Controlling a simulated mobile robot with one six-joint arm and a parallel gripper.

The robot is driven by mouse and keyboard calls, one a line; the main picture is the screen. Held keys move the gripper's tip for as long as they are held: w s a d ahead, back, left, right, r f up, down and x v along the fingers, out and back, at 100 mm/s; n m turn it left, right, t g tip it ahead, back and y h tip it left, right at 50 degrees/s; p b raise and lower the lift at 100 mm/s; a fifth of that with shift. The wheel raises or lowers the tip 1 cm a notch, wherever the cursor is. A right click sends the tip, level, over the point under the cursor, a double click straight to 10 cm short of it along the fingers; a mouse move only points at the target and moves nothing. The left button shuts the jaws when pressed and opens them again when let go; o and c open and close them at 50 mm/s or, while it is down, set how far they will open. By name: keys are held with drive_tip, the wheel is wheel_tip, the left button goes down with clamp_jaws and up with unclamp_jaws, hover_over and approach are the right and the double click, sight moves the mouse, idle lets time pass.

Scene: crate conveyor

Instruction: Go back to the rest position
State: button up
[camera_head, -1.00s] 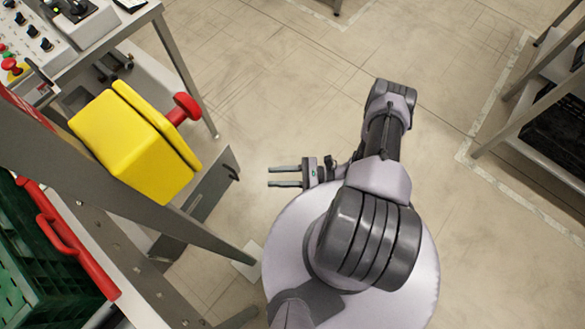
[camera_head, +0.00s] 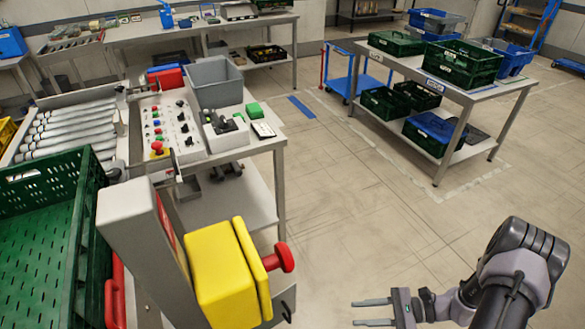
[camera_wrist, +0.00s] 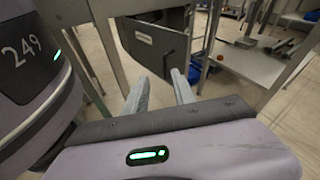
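My gripper (camera_head: 372,312) shows at the lower right of the head view. Its two fingers are parallel with a clear gap between them, and nothing is held. My arm is folded close to my body over bare floor. In the wrist view my gripper (camera_wrist: 160,92) is also open and empty. Its fingers point toward a grey metal panel (camera_wrist: 157,45) under the conveyor frame, apart from it.
A yellow box with a red emergency button (camera_head: 282,258) stands left of my gripper. A green crate (camera_head: 40,185) is at far left. A control panel table (camera_head: 262,147) holds a grey bin (camera_head: 214,92). A table with green crates (camera_head: 515,88) stands at the back right. Floor between is clear.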

drive_tip(key=w+a+r+n+g+h, duration=0.1)
drive_tip(key=a+r+n+g+h, duration=0.2)
drive_tip(key=r, duration=0.9)
drive_tip(key=a+r+n+h, duration=0.3)
drive_tip(key=r+n+h, duration=0.2)
drive_tip(key=r, duration=0.7)
drive_tip(key=s+a+r+n+t+h, duration=0.2)
drive_tip(key=s+r+n+t, duration=0.1)
drive_tip(key=r, duration=0.3)
drive_tip(key=s+a+r+n+t+h, duration=0.2)
drive_tip(key=s+a+r+t, duration=0.1)
drive_tip(key=s+r, duration=0.3)
drive_tip(key=shift+s+a+r+n+h, duration=0.25)
drive_tip(key=shift+a+r+n+h, duration=0.1)
drive_tip(key=shift+r+n+h, duration=0.05)
